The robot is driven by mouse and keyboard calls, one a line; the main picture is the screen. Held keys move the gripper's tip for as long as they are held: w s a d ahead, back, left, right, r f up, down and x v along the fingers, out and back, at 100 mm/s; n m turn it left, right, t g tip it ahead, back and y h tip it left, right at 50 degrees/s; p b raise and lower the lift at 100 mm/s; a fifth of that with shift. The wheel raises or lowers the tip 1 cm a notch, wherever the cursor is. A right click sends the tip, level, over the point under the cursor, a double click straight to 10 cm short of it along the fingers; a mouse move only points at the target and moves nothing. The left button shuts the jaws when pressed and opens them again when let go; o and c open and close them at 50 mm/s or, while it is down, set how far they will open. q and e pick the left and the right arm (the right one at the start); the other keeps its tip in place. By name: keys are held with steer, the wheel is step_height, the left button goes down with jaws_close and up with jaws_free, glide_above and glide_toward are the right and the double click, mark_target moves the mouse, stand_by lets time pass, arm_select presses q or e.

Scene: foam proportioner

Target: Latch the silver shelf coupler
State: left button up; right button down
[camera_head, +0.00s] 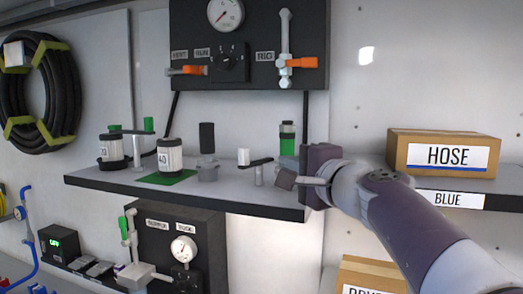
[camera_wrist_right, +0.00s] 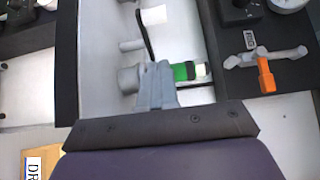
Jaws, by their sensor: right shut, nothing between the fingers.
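The silver coupler (camera_head: 259,176) stands on the shelf, a short grey post with a dark lever arm (camera_head: 262,161) across its top and a white knob (camera_head: 243,157) at the lever's left end. In the right wrist view, the lever (camera_wrist_right: 144,35) and white knob (camera_wrist_right: 153,15) lie beyond my fingers, with grey cylinders (camera_wrist_right: 129,79) beside them. My right gripper (camera_head: 287,181) is just right of the coupler, its fingers shut and empty. The fingers (camera_wrist_right: 157,82) overlap the lever's near end in the wrist view; I cannot tell whether they touch. My left gripper is not in view.
A green-banded bottle (camera_head: 287,139) stands behind my right gripper. A dark-topped grey fitting (camera_head: 207,152) and a canister (camera_head: 170,156) on a green mat stand left along the shelf (camera_head: 125,184). A gauge panel (camera_head: 250,75) hangs above; a HOSE box (camera_head: 443,153) sits right.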

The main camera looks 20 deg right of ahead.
steer(key=w+a, duration=0.1)
steer(key=w+a+p, duration=0.1)
steer(key=w, duration=0.1)
steer(key=w+a, duration=0.1)
steer(key=w, duration=0.1)
steer(key=shift+a+p, duration=0.25)
steer(key=shift+p, duration=0.15)
steer(key=shift+a, duration=0.45)
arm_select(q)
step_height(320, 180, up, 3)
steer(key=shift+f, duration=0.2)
arm_select(e)
steer(key=shift+d, duration=0.1)
steer(key=shift+w, duration=0.1)
steer(key=shift+a, duration=0.2)
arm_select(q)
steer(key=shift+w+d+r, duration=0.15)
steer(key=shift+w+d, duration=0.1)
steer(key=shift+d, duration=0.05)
arm_select(e)
steer(key=shift+a+m+h, duration=0.1)
steer(key=shift+m+h, duration=0.2)
steer(key=shift+h, duration=0.1)
